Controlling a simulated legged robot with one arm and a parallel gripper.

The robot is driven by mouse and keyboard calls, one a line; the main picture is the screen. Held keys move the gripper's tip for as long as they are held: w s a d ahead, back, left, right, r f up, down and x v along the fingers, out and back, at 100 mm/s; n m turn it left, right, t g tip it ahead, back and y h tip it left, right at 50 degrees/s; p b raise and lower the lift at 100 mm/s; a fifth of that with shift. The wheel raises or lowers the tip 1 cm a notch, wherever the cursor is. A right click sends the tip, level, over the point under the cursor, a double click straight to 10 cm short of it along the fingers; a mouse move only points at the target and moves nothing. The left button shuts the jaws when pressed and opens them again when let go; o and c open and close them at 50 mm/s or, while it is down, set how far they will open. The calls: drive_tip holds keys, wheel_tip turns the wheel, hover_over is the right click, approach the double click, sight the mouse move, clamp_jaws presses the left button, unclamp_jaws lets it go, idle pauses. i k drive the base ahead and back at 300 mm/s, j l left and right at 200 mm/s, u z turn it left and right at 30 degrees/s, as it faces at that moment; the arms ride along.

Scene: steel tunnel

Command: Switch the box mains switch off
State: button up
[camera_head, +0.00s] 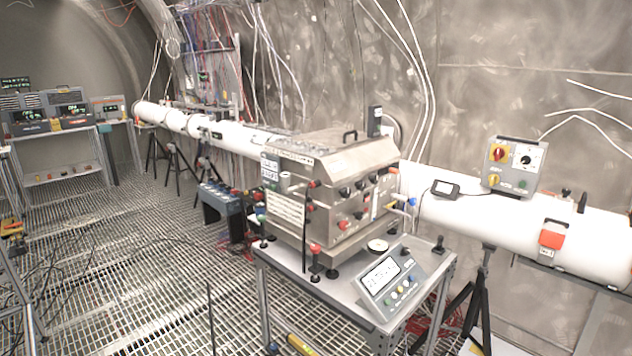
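A grey control box (513,166) is mounted above the white pipe at the right. The red knob's exact position is too small to tell. A steel box (340,185) with a sloped top, black knobs and red and blue fittings stands on a table in the middle. I cannot tell from the picture which box carries the mains switch. My gripper is not in view.
The table (345,296) also bears a grey console (392,281) with a display and coloured buttons. A white pipe (455,215) runs along the wall on black tripods (481,300). Racks of instruments (68,115) stand at the far left. The grated floor (130,260) left of the table is mostly open, with cables.

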sight(342, 225)
drive_tip(key=i+l+u, duration=0.15)
drive_tip(key=i+l, duration=0.55)
drive_tip(key=l, duration=0.1)
